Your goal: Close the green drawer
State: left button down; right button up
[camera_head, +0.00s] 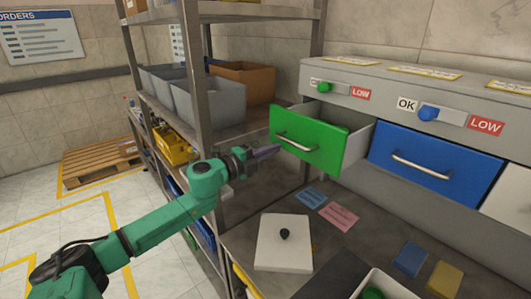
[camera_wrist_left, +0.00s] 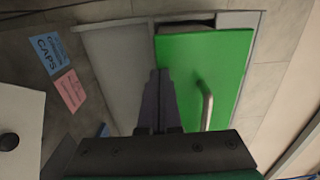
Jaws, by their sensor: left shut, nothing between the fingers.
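The green drawer (camera_head: 308,141) stands pulled out of the grey cabinet, with its grey side wall showing at its right. It has a silver bar handle (camera_head: 296,142) on its front. My left gripper (camera_head: 276,149) is shut and empty, with its fingertips close to the left part of the drawer front, near the handle. In the left wrist view the green front (camera_wrist_left: 222,75) lies just beyond the shut fingers (camera_wrist_left: 158,75), with the handle to their right. I cannot tell whether the fingertips touch the drawer. My right gripper is not in view.
A blue drawer (camera_head: 434,165) sits shut to the right. A metal shelf rack (camera_head: 193,80) with grey bins stands left of the drawer. On the bench below lie a white board (camera_head: 284,252) with a black knob, coloured cards (camera_head: 340,217) and an open box (camera_head: 390,286).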

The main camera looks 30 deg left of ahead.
pick_arm(q)
jog(key=p+x, duration=0.2)
jog(key=x, duration=1.1)
jog(key=shift+s+r, duration=0.1)
jog(key=shift+r, duration=0.1)
